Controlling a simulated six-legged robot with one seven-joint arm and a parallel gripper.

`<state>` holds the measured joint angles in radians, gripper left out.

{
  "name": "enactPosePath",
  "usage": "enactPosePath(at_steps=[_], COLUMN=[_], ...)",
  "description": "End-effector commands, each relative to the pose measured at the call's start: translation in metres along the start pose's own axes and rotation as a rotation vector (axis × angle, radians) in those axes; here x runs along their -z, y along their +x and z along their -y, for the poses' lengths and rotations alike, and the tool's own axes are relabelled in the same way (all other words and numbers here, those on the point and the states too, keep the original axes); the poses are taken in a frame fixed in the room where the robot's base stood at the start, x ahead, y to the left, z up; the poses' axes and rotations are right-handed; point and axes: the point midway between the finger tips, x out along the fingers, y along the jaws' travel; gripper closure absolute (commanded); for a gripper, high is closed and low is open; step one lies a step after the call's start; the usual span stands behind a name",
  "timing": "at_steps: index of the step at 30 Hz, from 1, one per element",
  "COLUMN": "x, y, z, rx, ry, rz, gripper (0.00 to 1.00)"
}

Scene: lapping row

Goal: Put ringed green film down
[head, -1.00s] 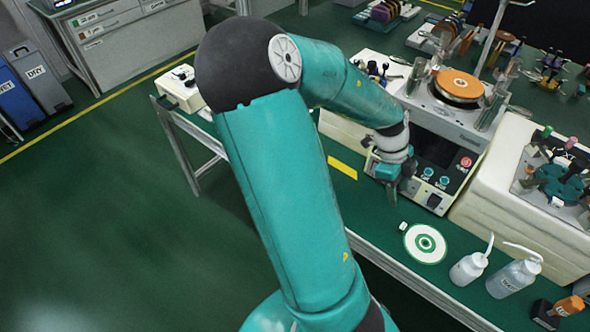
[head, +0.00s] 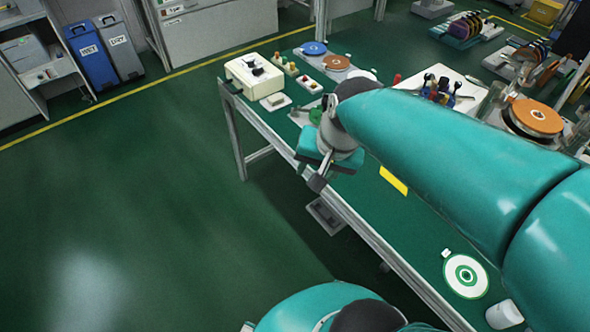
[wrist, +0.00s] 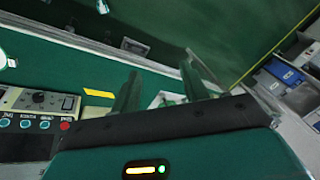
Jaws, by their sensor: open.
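A flat white disc with green rings (head: 465,276), which best fits the ringed green film, lies on the green bench top near the front edge in the head view. Part of a white and green thing, likely the same disc, shows at the left edge of the wrist view (wrist: 4,60). My gripper (head: 319,174) is over the bench's front edge, well to the upper left of the disc and apart from it. In the wrist view its two fingers (wrist: 163,88) stand apart with nothing seen between them.
A yellow strip (head: 393,180) marks the bench between gripper and disc. A white bottle (head: 504,314) stands beside the disc. Open floor (head: 150,220) lies left.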

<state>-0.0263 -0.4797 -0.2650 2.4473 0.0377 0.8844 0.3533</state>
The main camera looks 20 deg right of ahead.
Motion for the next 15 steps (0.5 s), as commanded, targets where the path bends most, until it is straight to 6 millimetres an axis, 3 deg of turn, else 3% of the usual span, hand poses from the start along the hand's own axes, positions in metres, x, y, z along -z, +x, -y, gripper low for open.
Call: enactPosePath(at_steps=[1, 6, 10, 15], x=[-0.01, -0.037, -0.047, -0.048], y=[-0.016, -0.046, -0.055, -0.056], z=[0.013, 0.04, 0.047, 0.048], rx=[0.012, -0.004, -0.023, -0.026], ry=[-0.133, -0.485, -0.606, -0.624], rz=[-0.049, -0.167, -0.207, -0.211], gripper=[0.55, 0.55, 0.55, 0.55])
